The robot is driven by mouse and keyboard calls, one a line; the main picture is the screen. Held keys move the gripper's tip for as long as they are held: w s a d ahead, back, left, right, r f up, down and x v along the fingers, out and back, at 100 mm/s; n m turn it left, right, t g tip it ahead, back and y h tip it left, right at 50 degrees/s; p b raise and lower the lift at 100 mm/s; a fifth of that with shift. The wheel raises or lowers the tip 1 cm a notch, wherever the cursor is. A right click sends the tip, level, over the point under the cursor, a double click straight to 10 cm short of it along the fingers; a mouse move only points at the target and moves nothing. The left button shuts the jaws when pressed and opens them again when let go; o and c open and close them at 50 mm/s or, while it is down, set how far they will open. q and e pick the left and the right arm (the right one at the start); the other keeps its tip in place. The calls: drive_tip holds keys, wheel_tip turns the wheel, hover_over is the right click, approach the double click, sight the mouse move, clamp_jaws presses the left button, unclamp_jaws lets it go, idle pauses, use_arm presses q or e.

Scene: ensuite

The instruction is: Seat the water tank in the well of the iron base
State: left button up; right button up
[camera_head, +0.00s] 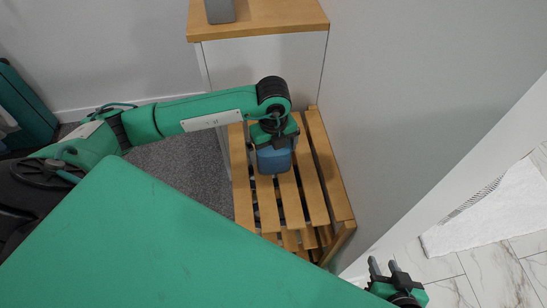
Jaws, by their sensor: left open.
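A blue block-shaped thing (274,160), which looks like the water tank, is on the wooden slatted bench. My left gripper (274,146) is open right over it, with its fingers beside the blue thing's sides. Whether the fingers touch it cannot be told. The wrist hides most of its top. I cannot make out the iron base or its well in this view. My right gripper (384,266) is at the bottom right, away from the bench. Its two fingers are apart, with nothing between them.
The slatted bench (312,188) stands against the white wall. Behind it is a white cabinet with a wooden top (270,17), bearing a grey object (220,10) cut off by the picture's edge. A white mat (495,215) lies on marble tiles at right. Grey carpet (185,165) lies left of the bench.

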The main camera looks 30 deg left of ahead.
use_arm(q)
drive_tip(key=c, duration=1.2)
drive_tip(key=shift+r, duration=0.25)
